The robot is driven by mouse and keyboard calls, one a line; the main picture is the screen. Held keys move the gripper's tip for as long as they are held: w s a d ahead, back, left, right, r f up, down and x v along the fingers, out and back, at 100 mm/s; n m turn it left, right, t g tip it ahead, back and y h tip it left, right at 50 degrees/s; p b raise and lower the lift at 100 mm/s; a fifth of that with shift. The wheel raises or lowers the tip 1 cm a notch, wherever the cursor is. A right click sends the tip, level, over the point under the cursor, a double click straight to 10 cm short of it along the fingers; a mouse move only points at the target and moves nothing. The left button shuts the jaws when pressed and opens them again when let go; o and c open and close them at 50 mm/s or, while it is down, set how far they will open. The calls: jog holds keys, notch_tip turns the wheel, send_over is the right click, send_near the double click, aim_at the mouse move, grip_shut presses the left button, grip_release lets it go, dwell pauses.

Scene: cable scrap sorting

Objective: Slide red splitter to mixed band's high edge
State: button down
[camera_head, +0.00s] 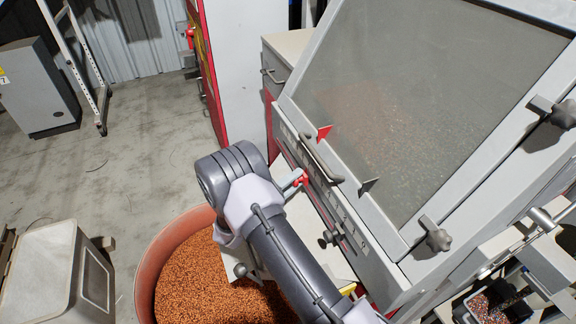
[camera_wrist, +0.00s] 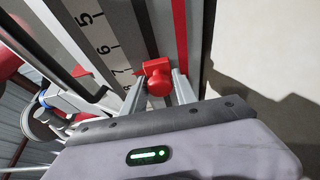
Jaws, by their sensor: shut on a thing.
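The red splitter shows in the head view as a red knob (camera_head: 302,179) on the front rail and a red flag (camera_head: 324,131) at the deck's lower edge. My gripper (camera_head: 297,182) reaches the rail with its fingers at the knob. In the wrist view, the red knob (camera_wrist: 158,80) sits between the two fingers of my gripper (camera_wrist: 159,92), which are shut on it, beside the 7 on the scale (camera_wrist: 110,45). The tilted deck (camera_head: 420,90) carries a thin grain layer, coppery near the middle and greyer around it. The mixed band's edges are not clear.
A second splitter has a dark flag (camera_head: 369,185) and a black knob (camera_head: 331,238) further along the rail. A curved dark handle (camera_head: 323,160) stands above the rail. A large tub (camera_head: 150,270) of copper granules is below my arm. Clamp knobs (camera_head: 437,238) line the deck's right side.

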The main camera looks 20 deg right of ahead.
jog(key=shift+s, duration=0.5)
jog(key=shift+s+f, duration=0.1)
jog(key=shift+s, duration=0.05)
jog(key=c, duration=1.1)
grip_release()
jog(key=shift+o, duration=0.2)
jog(key=p+v, duration=0.2)
jog(key=v, duration=0.5)
jog(key=shift+a, duration=0.25)
